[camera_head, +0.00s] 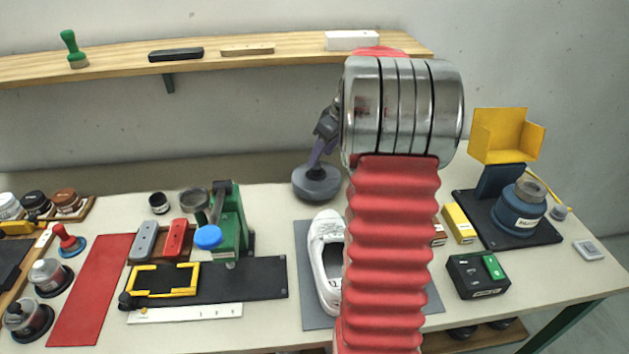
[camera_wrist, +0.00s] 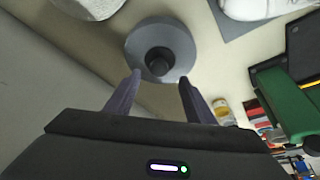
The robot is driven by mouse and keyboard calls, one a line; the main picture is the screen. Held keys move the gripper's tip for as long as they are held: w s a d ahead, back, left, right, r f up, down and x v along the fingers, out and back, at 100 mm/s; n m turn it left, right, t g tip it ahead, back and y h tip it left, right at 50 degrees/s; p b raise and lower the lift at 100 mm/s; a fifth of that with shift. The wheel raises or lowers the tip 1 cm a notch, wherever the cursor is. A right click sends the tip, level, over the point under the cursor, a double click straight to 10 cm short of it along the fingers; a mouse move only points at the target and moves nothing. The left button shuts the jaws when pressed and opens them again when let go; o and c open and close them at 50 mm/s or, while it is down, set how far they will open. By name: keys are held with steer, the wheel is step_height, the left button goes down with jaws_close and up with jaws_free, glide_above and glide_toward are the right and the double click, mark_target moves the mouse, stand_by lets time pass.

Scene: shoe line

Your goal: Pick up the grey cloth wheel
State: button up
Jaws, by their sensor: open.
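The grey cloth wheel (camera_head: 317,187) lies on the bench top near the wall, left of my arm in the head view. In the wrist view it is a grey disc (camera_wrist: 141,42) with a dark round hub in its middle. My gripper (camera_wrist: 159,79) is open, its two purple fingertips apart on either side of the hub's line, at the wheel's near edge in the picture.
A white shoe (camera_head: 325,258) on a grey mat (camera_head: 305,300) lies in front of the wheel, partly behind my arm. A green press (camera_head: 229,225) stands to the left. A blue pot (camera_head: 519,212) stands to the right. A wooden shelf (camera_head: 120,67) runs along the wall above.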

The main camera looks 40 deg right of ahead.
mark_target(318, 166)
steer(key=shift+x, duration=2.6)
steer(key=shift+s+d, duration=0.1)
steer(key=shift+d, duration=0.05)
steer(key=shift+c, duration=0.5)
jaws_close()
